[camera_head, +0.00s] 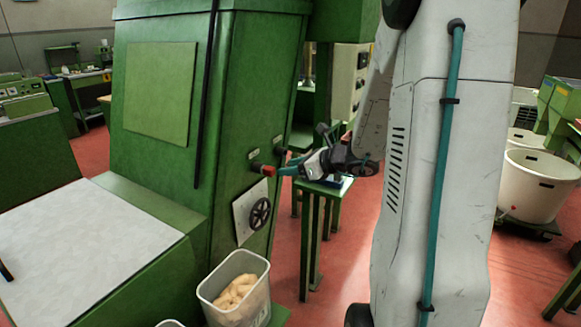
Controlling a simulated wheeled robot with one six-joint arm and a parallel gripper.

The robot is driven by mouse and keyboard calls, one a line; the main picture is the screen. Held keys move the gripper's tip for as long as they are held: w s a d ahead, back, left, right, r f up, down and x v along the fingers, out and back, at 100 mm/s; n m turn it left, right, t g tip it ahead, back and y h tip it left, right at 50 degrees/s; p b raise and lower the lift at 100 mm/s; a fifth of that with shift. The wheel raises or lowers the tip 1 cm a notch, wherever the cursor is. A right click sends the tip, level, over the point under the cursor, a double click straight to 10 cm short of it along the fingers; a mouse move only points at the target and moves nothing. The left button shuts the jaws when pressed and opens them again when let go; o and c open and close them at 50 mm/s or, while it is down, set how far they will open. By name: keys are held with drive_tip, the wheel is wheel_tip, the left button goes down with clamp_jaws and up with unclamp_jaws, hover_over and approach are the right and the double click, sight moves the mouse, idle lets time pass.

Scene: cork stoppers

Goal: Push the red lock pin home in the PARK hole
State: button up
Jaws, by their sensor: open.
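How deep the pin sits is not clear.
A black handwheel (260,213) on a pale plate sits just below the pin. A clear bin (262,300) of corks stands below that. A green stand (312,228) is under my gripper. White tubs (536,187) stand at the right. Red floor lies open between.

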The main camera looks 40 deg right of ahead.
sight(274, 169)
drive_tip(key=x, duration=0.7)
drive_tip(key=shift+w+a+f, duration=0.1)
drive_tip(key=shift+w, duration=0.15)
drive_tip(key=c, duration=1.1)
